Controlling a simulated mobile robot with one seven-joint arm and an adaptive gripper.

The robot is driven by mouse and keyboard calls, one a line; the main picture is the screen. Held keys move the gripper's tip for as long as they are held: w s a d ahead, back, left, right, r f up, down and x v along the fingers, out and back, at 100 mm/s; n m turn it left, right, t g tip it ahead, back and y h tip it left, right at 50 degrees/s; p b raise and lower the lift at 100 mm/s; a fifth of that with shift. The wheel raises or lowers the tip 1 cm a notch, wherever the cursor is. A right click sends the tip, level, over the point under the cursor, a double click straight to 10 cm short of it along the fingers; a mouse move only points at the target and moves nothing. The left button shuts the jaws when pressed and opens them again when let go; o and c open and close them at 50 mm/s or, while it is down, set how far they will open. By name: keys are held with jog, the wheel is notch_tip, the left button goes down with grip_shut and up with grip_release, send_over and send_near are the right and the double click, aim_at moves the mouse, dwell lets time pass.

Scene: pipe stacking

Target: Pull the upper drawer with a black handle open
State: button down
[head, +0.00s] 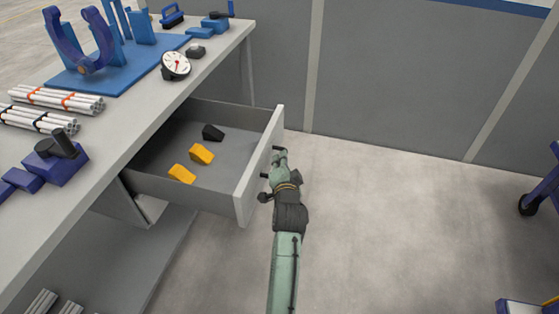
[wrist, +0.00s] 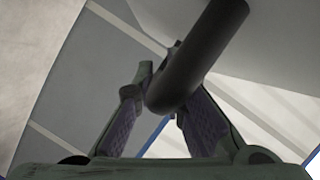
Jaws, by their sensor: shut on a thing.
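The upper drawer (head: 232,195) is pulled out from under the workbench in the head view, with its inside in plain sight. Its front panel faces right. The black handle (head: 266,176) is on the front panel and is partly hidden by my gripper (head: 277,160). In the wrist view the handle (wrist: 195,62) shows as a thick dark bar between the two fingers of my gripper (wrist: 165,95). My gripper is shut on the handle. Inside the drawer lie two yellow wedges (head: 201,154) and a black wedge (head: 213,132).
The workbench top (head: 130,118) carries white pipe bundles (head: 58,98), a dial gauge (head: 176,65) and a blue stand (head: 115,70). A grey partition (head: 400,80) stands behind. The floor (head: 390,230) right of the drawer is clear. A blue wheeled frame (head: 545,190) is at the right edge.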

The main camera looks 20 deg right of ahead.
jog(key=c, duration=1.7)
grip_release()
jog(key=shift+o, duration=0.2)
jog(key=v, duration=0.7)
jog(key=shift+s, duration=0.2)
jog(key=shift+r, duration=0.1)
